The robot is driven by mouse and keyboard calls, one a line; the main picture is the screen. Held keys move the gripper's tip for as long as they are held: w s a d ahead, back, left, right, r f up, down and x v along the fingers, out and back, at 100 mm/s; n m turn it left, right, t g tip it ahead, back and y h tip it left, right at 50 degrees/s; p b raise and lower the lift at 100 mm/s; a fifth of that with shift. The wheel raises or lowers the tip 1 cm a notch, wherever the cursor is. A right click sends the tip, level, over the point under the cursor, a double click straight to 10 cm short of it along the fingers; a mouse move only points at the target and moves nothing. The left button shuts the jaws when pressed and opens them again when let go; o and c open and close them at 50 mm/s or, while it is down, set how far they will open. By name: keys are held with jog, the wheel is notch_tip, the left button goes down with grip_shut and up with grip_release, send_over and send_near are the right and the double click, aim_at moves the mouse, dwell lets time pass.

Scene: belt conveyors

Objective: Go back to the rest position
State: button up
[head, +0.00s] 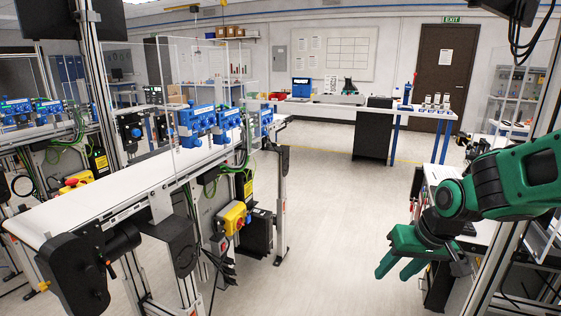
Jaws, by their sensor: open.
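My gripper (396,272) is at the lower right of the head view, on my green and dark grey arm. Its two green fingers are apart and point down and to the left. Nothing shows between them. It hangs in front of a workbench on the right, apart from the conveyor on the left.
A white belt conveyor (120,187) runs along the left, with clear panels and several blue devices (196,122) above it. A yellow-and-red switch box (234,217) hangs on its side. A bench (340,104) stands at the back. The middle floor (325,210) is clear.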

jog(key=s+d+r+m+g, duration=0.1)
jog(key=s+d+m, duration=0.1)
jog(key=s+d, duration=0.2)
jog(key=s+d+r+m+g+h, duration=0.1)
jog(key=s+d, duration=0.4)
jog(key=s, duration=0.6)
jog(key=s+d+r+m+g, duration=0.1)
jog(key=s+d+m, duration=0.2)
jog(key=s+d, duration=0.2)
jog(key=s, duration=0.2)
jog(key=shift+s+r+g+h, duration=0.2)
jog(key=shift+s+g+h, duration=0.15)
jog(key=shift+g+h, duration=0.05)
